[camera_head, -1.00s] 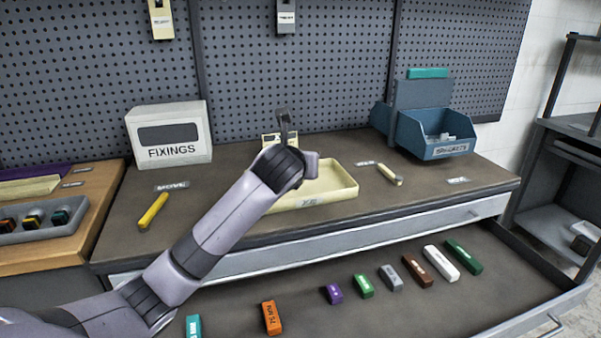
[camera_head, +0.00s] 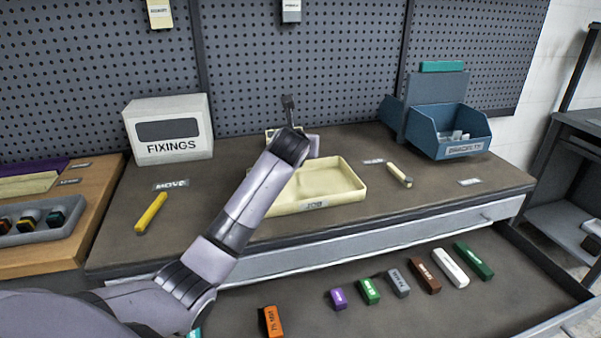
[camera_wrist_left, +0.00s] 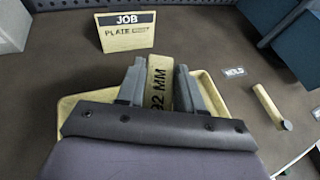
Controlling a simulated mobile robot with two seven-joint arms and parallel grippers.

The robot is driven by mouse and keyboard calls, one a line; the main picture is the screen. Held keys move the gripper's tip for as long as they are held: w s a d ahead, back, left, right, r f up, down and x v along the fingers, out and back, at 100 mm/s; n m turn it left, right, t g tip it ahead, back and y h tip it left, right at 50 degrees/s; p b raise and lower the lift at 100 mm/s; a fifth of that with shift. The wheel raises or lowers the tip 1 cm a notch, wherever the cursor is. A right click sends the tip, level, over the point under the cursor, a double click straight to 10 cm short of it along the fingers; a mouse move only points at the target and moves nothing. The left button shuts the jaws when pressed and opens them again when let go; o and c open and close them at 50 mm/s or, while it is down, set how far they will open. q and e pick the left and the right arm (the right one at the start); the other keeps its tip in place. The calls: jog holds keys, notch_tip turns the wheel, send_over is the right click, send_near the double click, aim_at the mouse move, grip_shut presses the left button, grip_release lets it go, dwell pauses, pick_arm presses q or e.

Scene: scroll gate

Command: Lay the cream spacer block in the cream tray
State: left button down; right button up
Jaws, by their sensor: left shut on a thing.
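The cream spacer block (camera_wrist_left: 158,88), with black lettering ending in "MM", stands between the fingers of my left gripper (camera_wrist_left: 159,76) in the left wrist view. The gripper is shut on it. The cream tray (camera_head: 346,172) sits on the bench in the head view, a "JOB" label on its front wall. Its rim (camera_wrist_left: 68,104) shows around the gripper in the left wrist view, so block and gripper are over the tray. I cannot tell the height of the block above the tray floor. In the head view my arm hides the fingers and block. My right gripper is not in view.
A "JOB PLATE" card (camera_wrist_left: 127,32) stands behind the tray. A white fixings box (camera_head: 168,130) and a yellow bar (camera_head: 151,213) are to the left. A small cream bar (camera_head: 399,175) and blue bin (camera_head: 450,132) are to the right. The open drawer below holds several coloured blocks.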

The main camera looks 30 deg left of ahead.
aim_at(300, 183)
pick_arm(q)
notch_tip(300, 183, down, 8)
jog(key=shift+r+b, duration=0.25)
jog(key=shift+b, duration=0.05)
jog(key=c, duration=0.7)
grip_release()
jog(key=shift+f, duration=0.2)
jog(key=shift+c, duration=0.2)
jog(key=shift+r, duration=0.15)
jog(key=shift+s+d+r, duration=0.2)
jog(key=shift+s+r, duration=0.05)
jog(key=shift+s, duration=0.2)
jog(key=p+v, duration=0.1)
jog(key=v, duration=1)
jog(key=shift+f, duration=0.1)
